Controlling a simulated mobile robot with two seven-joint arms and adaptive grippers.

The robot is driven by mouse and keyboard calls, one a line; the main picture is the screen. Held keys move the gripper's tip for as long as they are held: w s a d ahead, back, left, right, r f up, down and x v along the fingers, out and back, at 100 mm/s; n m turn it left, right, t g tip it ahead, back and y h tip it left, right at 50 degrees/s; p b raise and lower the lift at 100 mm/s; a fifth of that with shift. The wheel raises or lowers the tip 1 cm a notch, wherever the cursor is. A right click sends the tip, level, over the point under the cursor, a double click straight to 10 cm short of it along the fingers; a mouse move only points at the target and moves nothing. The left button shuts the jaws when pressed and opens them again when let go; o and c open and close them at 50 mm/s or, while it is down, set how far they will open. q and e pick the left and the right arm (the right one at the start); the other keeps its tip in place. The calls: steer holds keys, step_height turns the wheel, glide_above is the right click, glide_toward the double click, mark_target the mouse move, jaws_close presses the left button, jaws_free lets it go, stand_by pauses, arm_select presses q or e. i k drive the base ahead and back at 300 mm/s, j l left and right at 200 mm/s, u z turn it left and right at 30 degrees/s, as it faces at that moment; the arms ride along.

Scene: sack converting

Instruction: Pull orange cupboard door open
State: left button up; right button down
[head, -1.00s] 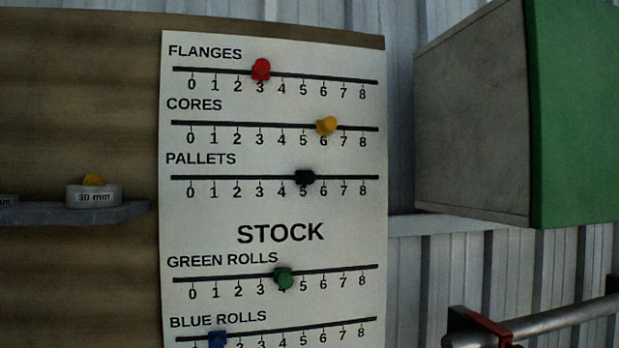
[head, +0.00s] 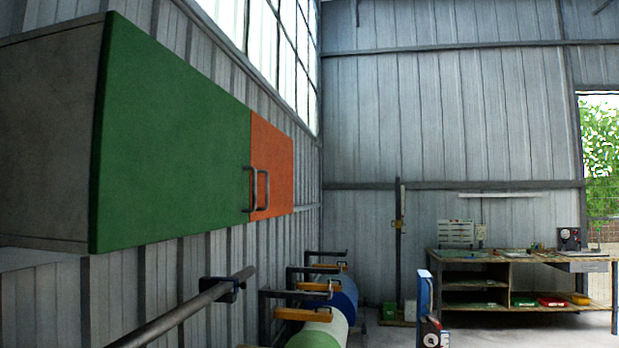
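The orange cupboard door (head: 279,160) is on the far end of a wall cupboard at the left of the head view. It looks shut. Its grey bar handle (head: 264,187) is at its near edge, beside the similar handle (head: 249,190) of the green door (head: 165,140). The green door is nearer to me and also looks shut. Neither of my grippers shows in the head view.
Below the cupboard, a grey bar (head: 190,310) runs along the corrugated wall. Brackets with orange parts (head: 302,314) and green and blue rolls (head: 341,300) stand low by the wall. A workbench (head: 520,262) is at the far right. Open floor (head: 385,335) shows between.

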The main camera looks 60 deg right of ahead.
mark_target(272, 151)
steer(key=z, duration=1.8)
steer(key=i+l, duration=0.1)
steer(key=l, duration=0.4)
steer(key=i+l, duration=0.1)
steer(key=l, duration=0.4)
steer(key=i+l, duration=0.15)
steer(key=l, duration=0.2)
steer(key=i+l, duration=0.15)
steer(key=l, duration=0.2)
steer(key=i+l+u, duration=0.1)
steer(key=l, duration=0.25)
steer(key=i, duration=0.1)
